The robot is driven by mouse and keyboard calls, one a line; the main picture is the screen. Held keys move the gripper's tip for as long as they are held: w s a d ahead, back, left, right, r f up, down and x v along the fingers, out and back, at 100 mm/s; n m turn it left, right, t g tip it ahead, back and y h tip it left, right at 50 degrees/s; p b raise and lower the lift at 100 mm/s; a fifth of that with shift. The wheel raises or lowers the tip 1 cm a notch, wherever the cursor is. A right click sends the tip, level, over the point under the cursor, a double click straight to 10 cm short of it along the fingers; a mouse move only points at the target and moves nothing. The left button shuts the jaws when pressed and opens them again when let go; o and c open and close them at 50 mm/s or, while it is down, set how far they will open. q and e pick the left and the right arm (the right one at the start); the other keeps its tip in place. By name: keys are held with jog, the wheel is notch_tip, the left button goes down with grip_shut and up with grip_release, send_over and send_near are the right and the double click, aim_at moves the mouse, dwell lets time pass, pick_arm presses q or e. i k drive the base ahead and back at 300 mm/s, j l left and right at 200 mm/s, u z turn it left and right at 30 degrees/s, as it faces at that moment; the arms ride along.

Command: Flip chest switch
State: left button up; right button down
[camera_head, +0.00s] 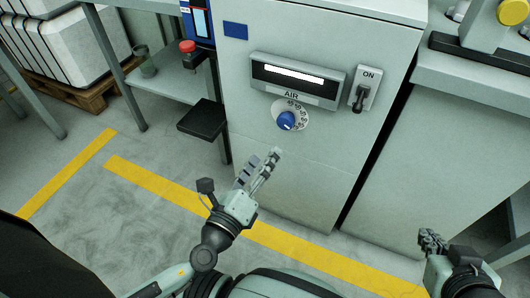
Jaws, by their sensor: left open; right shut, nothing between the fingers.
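The switch (361,92) is a black lever on a small pale plate marked ON, on the upper right of the grey cabinet front (300,165). The lever hangs downward from its pivot. My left gripper (262,166) is open and empty, in front of the cabinet, below the blue dial and to the lower left of the switch. My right gripper (432,238) is shut and empty at the lower right, well below the switch. Neither gripper appears to touch the cabinet.
A display panel marked AIR (296,80) and a blue dial (286,121) sit left of the switch. A black shelf (203,120) and a red button (187,46) stand left of the cabinet. A bench (470,75) is at the right. The floor has yellow lines (160,183).

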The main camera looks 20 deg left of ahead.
aim_at(358, 107)
jog(key=k, duration=1)
